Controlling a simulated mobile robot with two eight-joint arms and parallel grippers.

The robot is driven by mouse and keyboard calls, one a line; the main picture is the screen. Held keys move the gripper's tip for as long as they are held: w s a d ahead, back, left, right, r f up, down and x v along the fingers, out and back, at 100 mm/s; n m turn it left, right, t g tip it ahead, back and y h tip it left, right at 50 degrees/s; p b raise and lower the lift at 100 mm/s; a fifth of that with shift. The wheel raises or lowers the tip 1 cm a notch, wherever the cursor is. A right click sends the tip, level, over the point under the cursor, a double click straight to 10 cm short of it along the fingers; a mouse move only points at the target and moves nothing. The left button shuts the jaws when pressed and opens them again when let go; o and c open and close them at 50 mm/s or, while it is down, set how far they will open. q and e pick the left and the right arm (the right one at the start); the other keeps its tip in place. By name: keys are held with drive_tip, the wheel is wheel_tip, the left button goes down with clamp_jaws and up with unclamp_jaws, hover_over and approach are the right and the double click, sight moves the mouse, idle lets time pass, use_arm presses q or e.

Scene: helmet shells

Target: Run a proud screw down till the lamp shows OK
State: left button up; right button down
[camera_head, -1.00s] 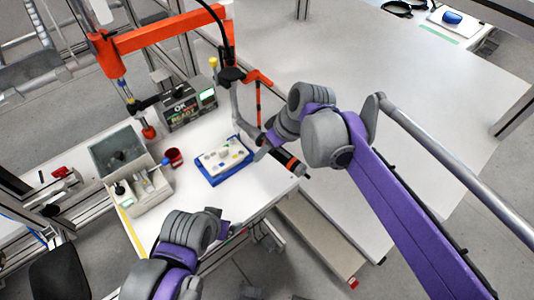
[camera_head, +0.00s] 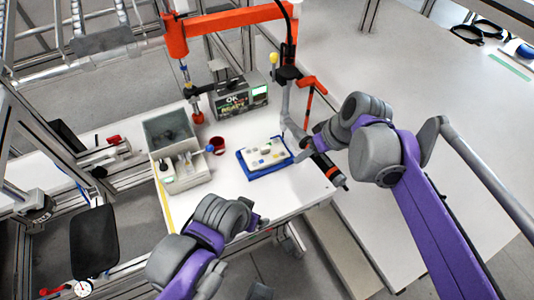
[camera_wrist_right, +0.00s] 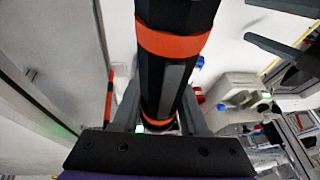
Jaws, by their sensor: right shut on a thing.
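My right gripper (camera_head: 310,148) is shut on a black power screwdriver with orange bands (camera_head: 326,166). It holds the tool just right of a white plate in a blue tray (camera_head: 266,172). In the right wrist view the screwdriver body (camera_wrist_right: 172,70) fills the middle, between the fingers. A grey control box (camera_head: 240,97) with an OK / READY panel and a lit green patch (camera_head: 259,91) stands behind the tray. The screws on the plate are too small to tell which is proud. My left gripper (camera_head: 256,220) is low near the table's front edge, its fingers mostly hidden.
A grey bin (camera_head: 170,120) and a divided parts box (camera_head: 184,184) stand on the left of the table, with a red cup (camera_head: 217,144) beside them. An orange overhead arm (camera_head: 235,20) with a hanging tool crosses the back.

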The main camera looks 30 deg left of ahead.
sight(305, 138)
drive_tip(key=shift+r, duration=0.1)
use_arm(q)
drive_tip(key=r+p, duration=0.2)
drive_tip(key=shift+w+r, duration=0.3)
drive_tip(key=shift+r, duration=0.1)
use_arm(e)
wheel_tip(305, 138, up, 3)
drive_tip(key=shift+r, duration=0.1)
use_arm(q)
drive_tip(key=shift+f, duration=0.1)
